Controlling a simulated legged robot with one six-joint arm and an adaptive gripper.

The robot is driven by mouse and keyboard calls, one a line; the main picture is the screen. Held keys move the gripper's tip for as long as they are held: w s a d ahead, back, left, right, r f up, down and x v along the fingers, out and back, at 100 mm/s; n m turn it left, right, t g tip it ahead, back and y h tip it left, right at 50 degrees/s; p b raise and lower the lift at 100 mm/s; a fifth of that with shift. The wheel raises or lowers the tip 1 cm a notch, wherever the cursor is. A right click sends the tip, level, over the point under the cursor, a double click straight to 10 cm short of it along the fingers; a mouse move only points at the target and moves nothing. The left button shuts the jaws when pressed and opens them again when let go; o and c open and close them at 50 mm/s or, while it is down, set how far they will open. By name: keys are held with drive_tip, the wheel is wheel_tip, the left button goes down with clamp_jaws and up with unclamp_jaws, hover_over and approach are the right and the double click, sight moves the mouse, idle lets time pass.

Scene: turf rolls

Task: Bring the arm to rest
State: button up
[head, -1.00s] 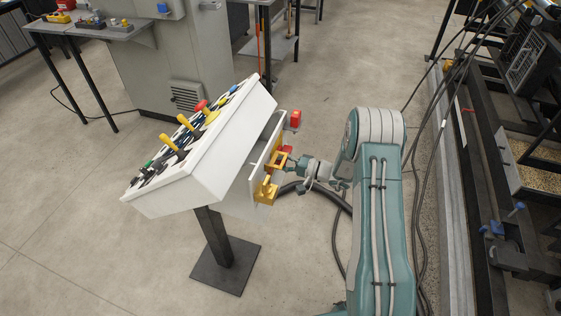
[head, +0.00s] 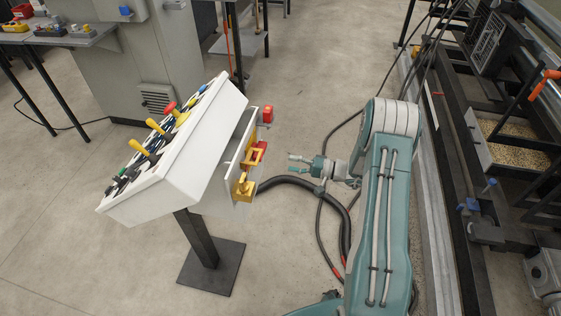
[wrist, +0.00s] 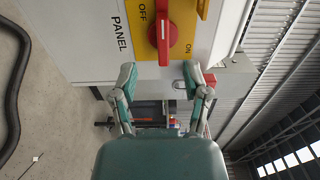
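My arm is teal and grey and reaches in from the right in the head view. My gripper (head: 291,163) is open and empty, apart from the side of the white control console (head: 160,190). In the wrist view the two fingers of my gripper (wrist: 158,80) stand wide apart with nothing between them. Beyond them is the console's side panel, with a red rotary switch (wrist: 163,30) on a yellow plate marked OFF and ON. In the head view the red switch (head: 259,151) and yellow fittings (head: 244,187) sit on this side panel.
The console stands on a post with a dark base plate (head: 211,266). Black hoses (head: 335,203) lie on the floor beneath my gripper. A dark machine frame (head: 480,215) runs along the right. A grey cabinet (head: 155,60) stands behind the console. Open floor lies beyond my gripper.

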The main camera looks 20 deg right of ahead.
drive_tip(key=shift+s+d, duration=0.1)
drive_tip(key=shift+d, duration=0.1)
drive_tip(key=shift+a+r, duration=0.1)
drive_tip(key=s+a+r+n+g+h, duration=0.35)
drive_tip(key=s+a+r, duration=0.2)
drive_tip(key=r, duration=0.35)
drive_tip(key=s+a+r+n+g+h, duration=0.2)
drive_tip(key=s+a+r+g, duration=0.3)
drive_tip(key=s+r, duration=0.3)
drive_tip(key=s+d+r+t+h, duration=0.1)
drive_tip(key=s+r+t+h, duration=0.1)
drive_tip(key=s+r+h, duration=0.3)
drive_tip(key=s+d+r+t+h, duration=0.1)
drive_tip(key=s+r+t+h, duration=0.2)
drive_tip(key=s, duration=0.7)
wheel_tip(320, 180, up, 2)
drive_tip(key=shift+s+r+h, duration=0.1)
drive_tip(key=shift+s+h, duration=0.05)
drive_tip(key=shift+h, duration=0.9)
